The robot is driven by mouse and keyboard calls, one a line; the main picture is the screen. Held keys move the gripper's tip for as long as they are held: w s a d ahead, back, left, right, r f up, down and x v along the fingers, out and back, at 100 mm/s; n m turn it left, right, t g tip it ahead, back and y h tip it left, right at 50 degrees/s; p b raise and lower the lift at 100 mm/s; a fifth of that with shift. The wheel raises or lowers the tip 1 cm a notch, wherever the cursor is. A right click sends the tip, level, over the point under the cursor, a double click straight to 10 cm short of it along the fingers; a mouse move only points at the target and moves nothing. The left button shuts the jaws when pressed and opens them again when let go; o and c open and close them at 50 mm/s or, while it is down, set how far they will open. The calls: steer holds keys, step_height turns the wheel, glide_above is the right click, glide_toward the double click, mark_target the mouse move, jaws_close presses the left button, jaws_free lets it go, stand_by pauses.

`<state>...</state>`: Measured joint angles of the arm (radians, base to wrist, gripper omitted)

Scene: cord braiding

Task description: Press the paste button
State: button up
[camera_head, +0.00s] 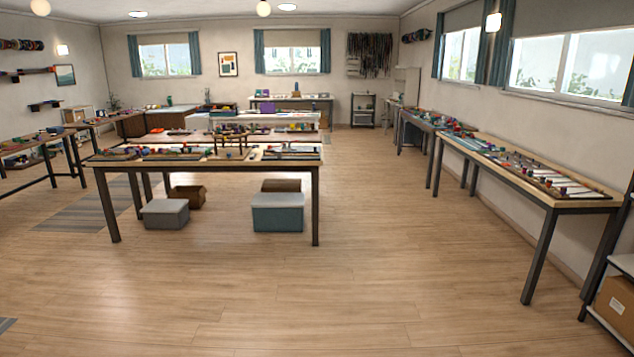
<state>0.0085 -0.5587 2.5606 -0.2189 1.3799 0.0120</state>
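My gripper is not in view. I cannot make out a paste button anywhere; items on the tables are too small to tell apart. The long table at the right wall (553,203) bears rows of small coloured pieces, dark strips and white sheets.
Grey boxes (278,218) (165,218) and brown cartons (188,196) stand under the centre table. A shelf with a carton (617,303) stands at the lower right. The wooden floor (365,270) is clear in front and between the centre and right tables.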

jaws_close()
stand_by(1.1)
